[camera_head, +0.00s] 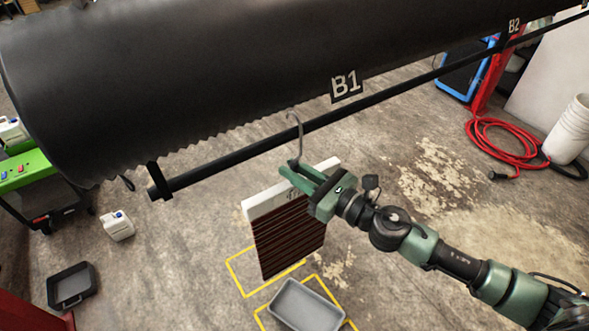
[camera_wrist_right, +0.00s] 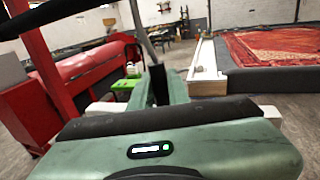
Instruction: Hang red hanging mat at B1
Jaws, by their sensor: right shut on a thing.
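The red hanging mat (camera_head: 290,238) is dark red-brown with stripes and hangs from a white header bar (camera_head: 262,204) with a metal hook (camera_head: 299,135) on top. My right gripper (camera_head: 290,170) is shut on the lower part of the hook, just above the header. The hook's curved top overlaps the black rail (camera_head: 370,101) below the B1 label (camera_head: 346,86); I cannot tell whether it rests on the rail. In the right wrist view the hook's stem (camera_wrist_right: 141,30) rises between the green fingers (camera_wrist_right: 160,88). My left gripper is not in view.
A large black drum (camera_head: 200,75) lies above and behind the rail. A grey tray (camera_head: 305,305) sits on the floor below, within yellow markings. A black tray (camera_head: 72,286), a white canister (camera_head: 117,225) and a green cart (camera_head: 30,175) stand left. A red hose (camera_head: 510,140) lies right.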

